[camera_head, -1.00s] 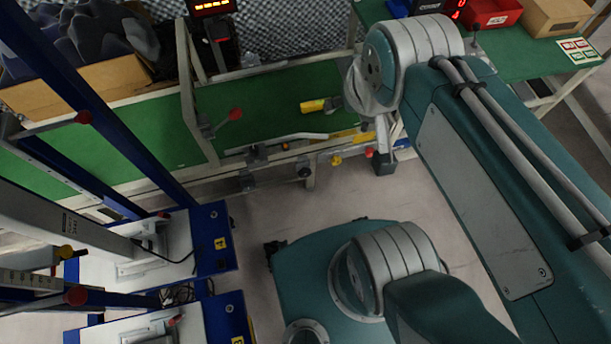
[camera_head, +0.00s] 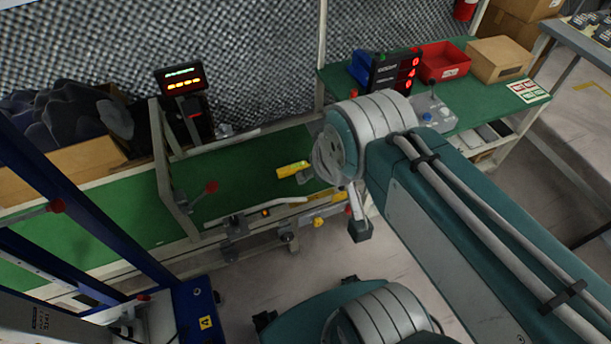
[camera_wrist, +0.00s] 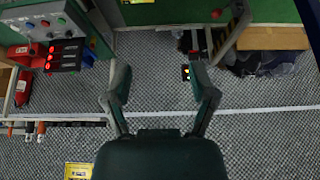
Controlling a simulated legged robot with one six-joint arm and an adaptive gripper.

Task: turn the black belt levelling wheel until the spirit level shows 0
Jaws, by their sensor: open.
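In the head view a yellow spirit level (camera_head: 293,170) lies on the green belt (camera_head: 240,187), left of my arm's elbow; its reading is too small to make out. A small round black part (camera_head: 287,237) on the belt's front side looks like the levelling wheel, but I cannot be sure. My gripper (camera_wrist: 158,68) is open and empty in the wrist view, its two fingers apart in front of the patterned grey wall. It is clear of the belt, whose green edge shows at the top. I cannot make out my gripper in the head view.
A red-knobbed lever (camera_head: 211,187) and a metal frame rise beside the belt. A lit display (camera_head: 181,78) stands behind it. The green table (camera_head: 465,95) at the right carries a red-digit display, a red bin (camera_head: 443,62) and a cardboard box. Blue posts stand at the left.

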